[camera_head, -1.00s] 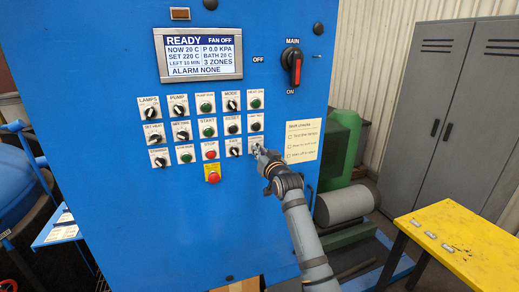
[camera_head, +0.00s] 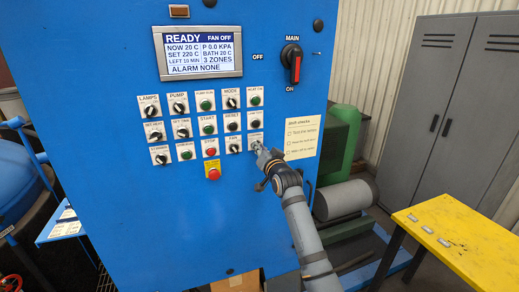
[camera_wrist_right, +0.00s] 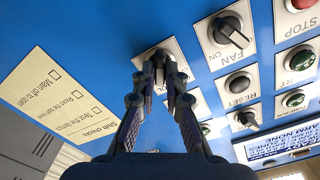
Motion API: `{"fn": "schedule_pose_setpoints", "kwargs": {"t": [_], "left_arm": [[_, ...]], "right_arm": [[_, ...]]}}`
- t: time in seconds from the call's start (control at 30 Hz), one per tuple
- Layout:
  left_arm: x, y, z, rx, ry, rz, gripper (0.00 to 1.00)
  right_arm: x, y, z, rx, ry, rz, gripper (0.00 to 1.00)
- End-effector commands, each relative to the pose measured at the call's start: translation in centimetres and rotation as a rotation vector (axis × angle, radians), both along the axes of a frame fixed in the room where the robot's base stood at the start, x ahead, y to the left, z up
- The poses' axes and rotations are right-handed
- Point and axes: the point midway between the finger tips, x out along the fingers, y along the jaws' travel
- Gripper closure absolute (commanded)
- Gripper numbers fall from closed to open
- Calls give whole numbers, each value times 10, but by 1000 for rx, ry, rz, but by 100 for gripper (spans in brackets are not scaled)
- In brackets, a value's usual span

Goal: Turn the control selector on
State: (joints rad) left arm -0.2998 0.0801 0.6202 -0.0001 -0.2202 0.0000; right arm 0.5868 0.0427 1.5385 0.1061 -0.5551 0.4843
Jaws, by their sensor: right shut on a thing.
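The control selector is at the right end of the lowest full row on the blue panel (camera_head: 130,215). In the head view my right gripper (camera_head: 259,150) covers most of it. In the right wrist view its white label plate (camera_wrist_right: 178,48) shows behind the fingers, with only the letters "OL" readable. My right gripper (camera_wrist_right: 163,66) is shut on the selector's dark knob, which is mostly hidden between the fingertips, so I cannot tell its angle. The display (camera_head: 198,52) reads READY and FAN OFF. My left gripper is not in view.
The FAN selector (camera_wrist_right: 228,31) is close beside the gripper. A red stop button (camera_head: 213,174) on a yellow plate sits lower left. The red-handled MAIN switch (camera_head: 292,66) is above. A paper checklist (camera_head: 302,138) is right of the gripper. A yellow table (camera_head: 450,235) stands at right.

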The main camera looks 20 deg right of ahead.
Motion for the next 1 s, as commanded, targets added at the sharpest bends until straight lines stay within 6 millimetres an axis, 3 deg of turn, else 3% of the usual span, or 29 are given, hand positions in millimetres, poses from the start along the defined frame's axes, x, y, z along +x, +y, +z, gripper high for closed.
{"fn": "schedule_pose_setpoints", "kwargs": {"t": [0.13,0.17,0.33,0.67,0.77,1.0], "left_arm": [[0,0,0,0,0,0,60],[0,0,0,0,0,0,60],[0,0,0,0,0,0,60],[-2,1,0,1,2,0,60],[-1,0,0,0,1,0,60],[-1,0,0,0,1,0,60]], "right_arm": [[0,0,0,2,0,0,100],[0,0,0,2,0,0,88],[0,0,0,1,0,0,66],[-3,0,0,0,1,1,66],[-16,-1,-1,-1,0,0,66],[-74,-3,-1,-2,1,0,66]]}}
